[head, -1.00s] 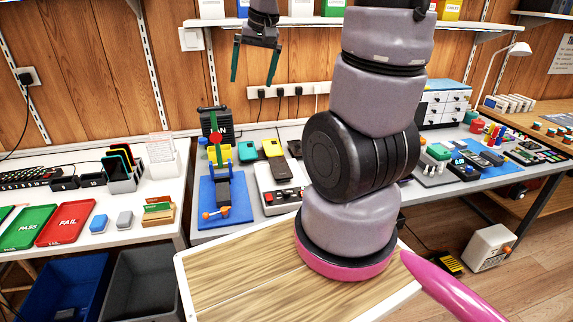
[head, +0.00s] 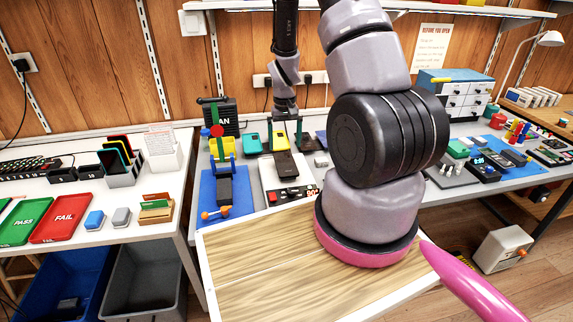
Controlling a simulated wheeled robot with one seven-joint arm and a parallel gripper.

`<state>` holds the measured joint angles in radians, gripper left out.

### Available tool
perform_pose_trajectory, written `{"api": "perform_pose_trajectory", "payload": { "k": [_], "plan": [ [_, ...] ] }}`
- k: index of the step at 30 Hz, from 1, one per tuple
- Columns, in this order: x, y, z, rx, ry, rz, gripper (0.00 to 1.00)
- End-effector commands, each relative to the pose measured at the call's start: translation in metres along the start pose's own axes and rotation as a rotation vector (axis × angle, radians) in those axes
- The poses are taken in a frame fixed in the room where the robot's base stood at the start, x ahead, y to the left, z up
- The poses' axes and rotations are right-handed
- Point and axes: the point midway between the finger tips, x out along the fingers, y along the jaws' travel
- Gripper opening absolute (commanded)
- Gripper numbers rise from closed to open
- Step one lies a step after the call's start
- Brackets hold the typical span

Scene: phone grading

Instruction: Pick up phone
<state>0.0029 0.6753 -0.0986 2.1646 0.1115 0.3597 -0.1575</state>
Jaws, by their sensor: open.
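Several phones lie on the grey bench behind my arm: a teal phone (head: 252,144), a yellow phone (head: 279,142) and a dark phone (head: 284,165). The dark phone lies on a pale device (head: 268,177) with a red button and red digits at its front. My gripper (head: 287,142) points down, open, with its fingers at the far end of the dark phone and close to the yellow one. I see nothing between the fingers. I cannot tell its exact height above the phones. The task does not say which phone is meant.
A blue stand with a green and yellow clamp (head: 219,150) is left of the phones. Red FAIL (head: 62,217) and green PASS (head: 25,221) trays lie on the left table. My arm hides part of the bench. Small devices and a drawer cabinet (head: 455,95) stand to the right.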

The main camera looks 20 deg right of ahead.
Motion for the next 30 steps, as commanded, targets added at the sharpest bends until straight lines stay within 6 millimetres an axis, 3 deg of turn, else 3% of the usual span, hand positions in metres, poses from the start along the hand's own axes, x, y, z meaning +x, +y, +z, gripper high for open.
{"api": "perform_pose_trajectory", "payload": {
  "k": [8, 16, 26, 30],
  "plan": [
    [0.026, 0.001, 0.0, 0.001, -0.001, 0.0, 1.0],
    [0.065, 0.003, -0.002, 0.001, -0.002, 0.0, 1.0],
    [0.072, 0.003, -0.003, 0.0, 0.001, 0.0, 1.0],
    [0.072, 0.003, -0.003, 0.0, 0.001, 0.0, 0.5]
  ]
}}
